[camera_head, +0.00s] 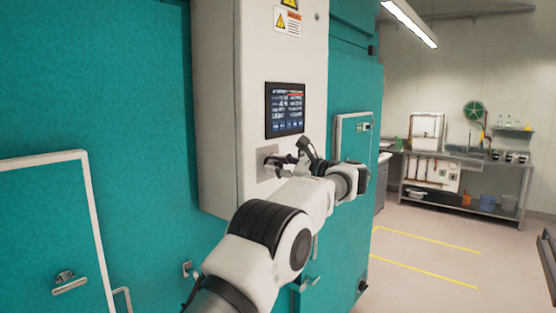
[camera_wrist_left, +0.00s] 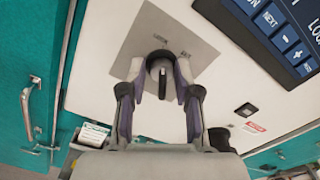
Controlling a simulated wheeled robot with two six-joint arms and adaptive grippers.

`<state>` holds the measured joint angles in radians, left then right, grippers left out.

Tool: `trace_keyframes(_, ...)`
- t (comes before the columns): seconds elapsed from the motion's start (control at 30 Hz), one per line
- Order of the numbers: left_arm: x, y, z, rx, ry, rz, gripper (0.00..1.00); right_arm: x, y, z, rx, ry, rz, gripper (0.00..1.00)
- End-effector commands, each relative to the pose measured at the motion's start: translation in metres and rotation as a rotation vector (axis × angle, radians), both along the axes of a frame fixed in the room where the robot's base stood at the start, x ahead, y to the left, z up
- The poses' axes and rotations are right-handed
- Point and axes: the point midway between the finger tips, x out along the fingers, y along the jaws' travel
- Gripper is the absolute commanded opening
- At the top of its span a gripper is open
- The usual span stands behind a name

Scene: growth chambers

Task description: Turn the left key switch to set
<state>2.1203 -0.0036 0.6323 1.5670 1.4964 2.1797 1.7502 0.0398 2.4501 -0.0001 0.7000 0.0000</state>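The key switch (camera_wrist_left: 160,66) is a dark round knob with a narrow tab on a grey square plate (camera_wrist_left: 190,45). In the left wrist view the tab points towards the gripper's palm. Small labels on the plate are too blurred to read surely. My left gripper (camera_wrist_left: 161,80) has one finger on each side of the knob, with a gap showing beside the tab. In the head view this gripper (camera_head: 277,161) is at the plate (camera_head: 262,150) below the screen and hides most of the switch. My right gripper is in neither view.
A dark touch screen (camera_head: 285,110) sits above the switch on the white cabinet (camera_head: 225,100). Teal chamber walls (camera_head: 130,100) stand on both sides. A steel bench (camera_head: 465,158) with a sink is at the back right.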

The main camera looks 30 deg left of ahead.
Motion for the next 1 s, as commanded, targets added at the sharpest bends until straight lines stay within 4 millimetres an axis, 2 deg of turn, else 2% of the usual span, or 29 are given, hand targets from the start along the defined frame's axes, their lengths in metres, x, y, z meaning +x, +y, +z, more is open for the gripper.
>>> trace_keyframes(0.17, 0.0, 0.0, -0.002, 0.001, 0.001, -0.001, 0.32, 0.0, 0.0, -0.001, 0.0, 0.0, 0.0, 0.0)
trace_keyframes(0.2, 0.0, 0.0, -0.002, 0.001, 0.002, -0.001, 0.18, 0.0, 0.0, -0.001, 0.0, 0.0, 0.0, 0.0)
trace_keyframes(0.27, 0.0, 0.0, -0.002, 0.001, 0.002, -0.001, 0.0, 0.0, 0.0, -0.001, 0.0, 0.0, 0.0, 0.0)
trace_keyframes(0.67, 0.0, 0.0, -0.002, 0.003, 0.028, -0.001, 0.0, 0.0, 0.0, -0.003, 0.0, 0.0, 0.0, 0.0)
trace_keyframes(1.0, 0.0, 0.0, -0.002, 0.018, 0.205, -0.002, 0.0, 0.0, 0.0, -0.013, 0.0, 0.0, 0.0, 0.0)
